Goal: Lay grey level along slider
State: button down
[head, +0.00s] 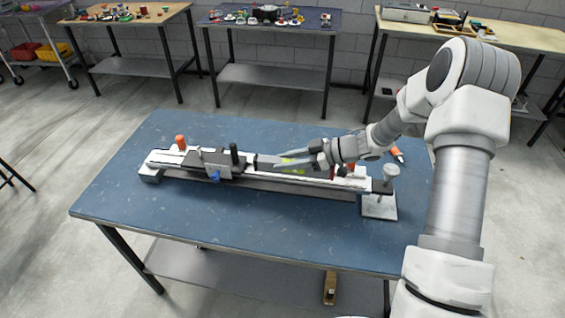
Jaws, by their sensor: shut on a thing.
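The slider (172,157) is a long light rail with dark parts, lying lengthwise across the blue table, with a dark carriage (222,165) left of its middle. The grey level (268,161), a dark bar with yellow-green marks, is over the slider's middle, just right of the carriage. It looks roughly in line with the rail; whether it touches the rail is unclear. My gripper (318,152) reaches in from the right and is shut on the grey level near its right part. The fingers hide some of the level and the rail behind.
The blue table (290,237) has bare room in front of the slider and at its back left. Orange-red knobs (181,143) stand along the slider, and a pale round knob (391,170) stands at its right end. Other cluttered tables (270,50) stand along the wall.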

notch_tip(320, 180, down, 5)
jog(key=b, duration=0.5)
jog(key=shift+f, duration=0.8)
jog(key=shift+c, duration=2.3)
grip_release()
jog(key=shift+d, duration=0.1)
jog(key=p+v, duration=0.1)
jog(key=v, duration=1.6)
jog(key=shift+d, duration=0.15)
jog(key=shift+r, duration=0.15)
